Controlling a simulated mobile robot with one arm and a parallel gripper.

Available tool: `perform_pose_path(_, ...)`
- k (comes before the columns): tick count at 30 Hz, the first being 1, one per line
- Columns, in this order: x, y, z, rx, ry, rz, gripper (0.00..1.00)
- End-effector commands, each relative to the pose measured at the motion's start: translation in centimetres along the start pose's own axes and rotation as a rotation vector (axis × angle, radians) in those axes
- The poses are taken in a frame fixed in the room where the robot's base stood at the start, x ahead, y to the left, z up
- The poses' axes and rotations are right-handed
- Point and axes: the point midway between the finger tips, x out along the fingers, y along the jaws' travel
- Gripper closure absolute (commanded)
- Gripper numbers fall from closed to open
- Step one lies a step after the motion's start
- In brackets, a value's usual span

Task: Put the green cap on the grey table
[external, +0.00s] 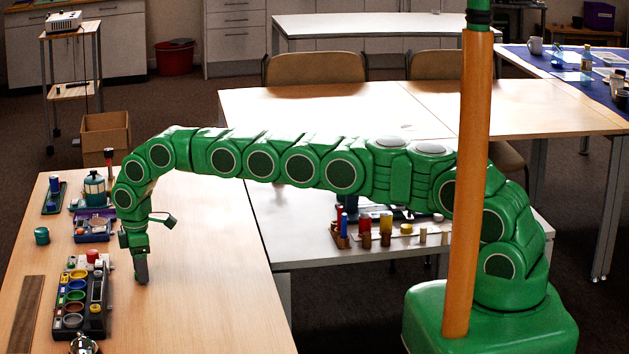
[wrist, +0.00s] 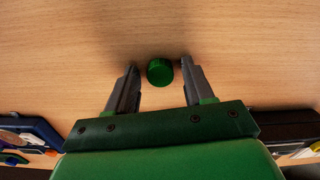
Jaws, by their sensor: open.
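The green cap (wrist: 159,72) lies on the wooden tabletop in the wrist view, between the tips of my two fingers. My gripper (wrist: 160,67) is open, with a small gap on each side of the cap. In the external view my gripper (external: 141,270) points down at the wooden table, just right of a black tray of coloured pots. The cap cannot be made out there; the fingers seem to hide it. The grey table (external: 298,248) stands to the right of the wooden table, partly behind my arm.
The black tray (external: 96,316) is close beside my gripper. A teal pot (external: 41,236) and a blue-purple box (external: 92,229) stand farther left and back. A wooden rack (external: 341,240) with coloured cylinders stands on the grey table. The grey table's front left part is bare.

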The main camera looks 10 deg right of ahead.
Motion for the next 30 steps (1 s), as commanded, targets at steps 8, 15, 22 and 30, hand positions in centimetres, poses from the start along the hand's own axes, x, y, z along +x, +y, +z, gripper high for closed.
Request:
perform_pose_path(8, -1.2, 0.0, 0.0, 0.0, 0.001, 0.0, 0.48)
perform_pose_path(15, -4.8, 0.1, -0.1, -0.001, 0.005, 0.003, 0.48)
perform_pose_path(22, -9.1, 0.1, 0.0, 0.0, 0.002, 0.002, 0.48)
perform_pose_path(30, -11.9, 0.0, 0.0, 0.0, -0.001, -0.001, 0.39)
